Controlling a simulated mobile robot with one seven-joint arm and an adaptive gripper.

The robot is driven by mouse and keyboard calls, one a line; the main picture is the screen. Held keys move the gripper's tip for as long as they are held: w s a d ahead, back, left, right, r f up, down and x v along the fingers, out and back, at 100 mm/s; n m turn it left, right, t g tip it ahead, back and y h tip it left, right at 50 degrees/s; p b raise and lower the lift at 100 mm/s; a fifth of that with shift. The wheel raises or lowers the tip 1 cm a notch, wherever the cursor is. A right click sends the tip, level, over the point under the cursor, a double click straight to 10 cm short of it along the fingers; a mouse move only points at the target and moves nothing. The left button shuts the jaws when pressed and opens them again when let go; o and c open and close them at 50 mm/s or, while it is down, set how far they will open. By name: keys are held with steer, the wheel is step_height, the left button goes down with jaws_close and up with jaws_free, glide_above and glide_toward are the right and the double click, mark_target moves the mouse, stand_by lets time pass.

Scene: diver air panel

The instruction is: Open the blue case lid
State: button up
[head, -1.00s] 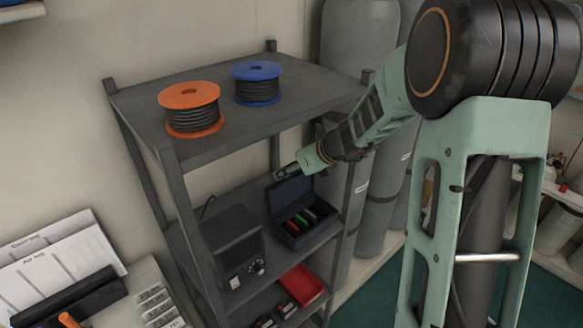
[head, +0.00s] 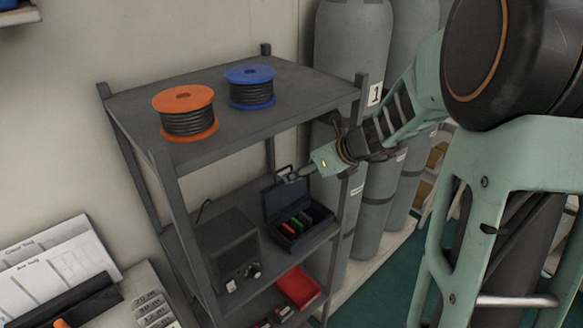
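The dark blue case sits on the middle shelf of the grey rack, and its lid (head: 287,199) stands raised at the back. Inside the open case body (head: 318,240) are several coloured items, red, green and dark. My gripper (head: 288,174) is at the top edge of the raised lid, reaching in from the right under the top shelf. Its fingers are small and overlap the lid edge in view. I cannot tell whether they touch the lid or are open or shut.
The rack's top shelf (head: 240,125) is just above my gripper and carries an orange reel (head: 187,120) and a blue reel (head: 251,88). A dark box with knobs (head: 228,250) stands left of the case. A red tray (head: 299,286) is below. Grey cylinders (head: 352,60) stand behind right.

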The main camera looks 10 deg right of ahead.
steer(key=s+d, duration=0.5)
steer(key=s, duration=0.2)
steer(key=shift+s+d, duration=0.2)
steer(key=shift+s, duration=0.1)
